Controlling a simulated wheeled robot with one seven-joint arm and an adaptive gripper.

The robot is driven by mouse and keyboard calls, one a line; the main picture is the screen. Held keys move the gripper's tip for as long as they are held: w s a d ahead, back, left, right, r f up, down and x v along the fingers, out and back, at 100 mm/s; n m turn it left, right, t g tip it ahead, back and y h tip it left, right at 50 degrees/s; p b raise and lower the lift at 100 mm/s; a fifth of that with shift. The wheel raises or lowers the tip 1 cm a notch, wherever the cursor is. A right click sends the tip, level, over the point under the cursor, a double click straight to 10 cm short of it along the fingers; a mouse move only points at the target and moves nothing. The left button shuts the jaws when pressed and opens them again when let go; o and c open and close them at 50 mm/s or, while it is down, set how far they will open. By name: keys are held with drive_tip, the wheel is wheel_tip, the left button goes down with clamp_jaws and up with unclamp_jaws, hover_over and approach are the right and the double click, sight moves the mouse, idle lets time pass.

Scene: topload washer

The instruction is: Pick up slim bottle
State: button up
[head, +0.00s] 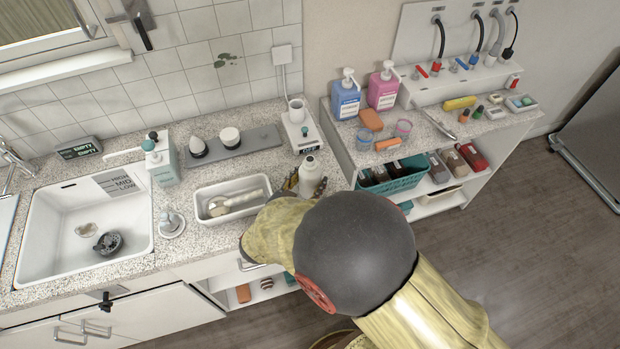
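A slim whitish bottle (311,178) with a narrow neck and a grey top stands nearly upright near the counter's front edge, just in front of a small white scale. My gripper (292,183) is at the left side of the bottle, with a dark fingertip showing close against it. My arm hides most of the gripper and the bottle's lower part. I cannot tell whether the fingers are around the bottle or only beside it, nor whether they touch it.
A white tray (231,199) with a scoop-like item lies left of my gripper. The scale (302,131) carries a white cup (296,110). A white sink (84,228) is at the left. A lower shelf unit at the right holds blue and pink pump bottles (383,87) and a teal basket (397,181).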

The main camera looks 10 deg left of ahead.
drive_tip(key=c, duration=0.9)
drive_tip(key=shift+r, duration=0.15)
